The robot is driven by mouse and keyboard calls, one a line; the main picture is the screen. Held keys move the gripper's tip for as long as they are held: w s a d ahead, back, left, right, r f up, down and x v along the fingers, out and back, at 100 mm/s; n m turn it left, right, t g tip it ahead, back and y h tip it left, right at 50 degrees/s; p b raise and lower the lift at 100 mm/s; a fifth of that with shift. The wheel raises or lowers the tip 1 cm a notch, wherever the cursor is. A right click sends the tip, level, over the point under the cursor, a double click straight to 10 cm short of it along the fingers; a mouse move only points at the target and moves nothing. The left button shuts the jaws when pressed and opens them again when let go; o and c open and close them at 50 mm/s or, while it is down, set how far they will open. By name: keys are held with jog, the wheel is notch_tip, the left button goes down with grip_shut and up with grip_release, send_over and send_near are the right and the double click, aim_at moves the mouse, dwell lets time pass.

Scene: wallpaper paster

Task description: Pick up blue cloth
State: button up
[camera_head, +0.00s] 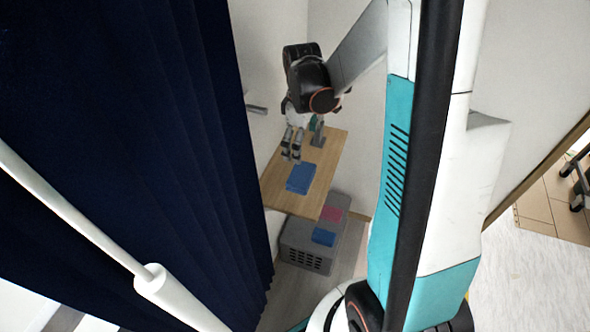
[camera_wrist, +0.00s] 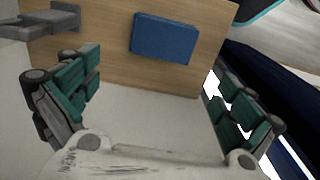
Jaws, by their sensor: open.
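A blue folded cloth (camera_head: 301,178) lies flat on a wooden table (camera_head: 274,187), close to its front part. It also shows in the wrist view (camera_wrist: 165,38), at the top middle, as a flat blue rectangle. My gripper (camera_head: 292,143) hangs above the table, just behind the cloth in the head view. In the wrist view my gripper (camera_wrist: 155,78) has its green-padded fingers spread wide with nothing between them. The cloth appears ahead of the fingertips, apart from them. Its underside is hidden.
A grey stand (camera_head: 318,132) is on the table, near my gripper; it shows at upper left in the wrist view (camera_wrist: 45,22). A grey box (camera_head: 305,259) below the table bears another blue item (camera_head: 323,237) and a pink one (camera_head: 331,214). A dark blue curtain (camera_head: 130,130) hangs at left.

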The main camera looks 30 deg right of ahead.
aim_at(299, 172)
notch_tip(299, 172, down, 8)
jog(key=shift+s+r+b, duration=0.1)
jog(key=shift+r+b, duration=0.05)
jog(key=shift+b, duration=1.1)
jog(key=shift+a+f+b, duration=0.2)
jog(key=shift+f+b, duration=1.15)
jog(key=shift+f, duration=1.35)
jog(key=shift+r, duration=0.1)
jog(key=c, duration=0.8)
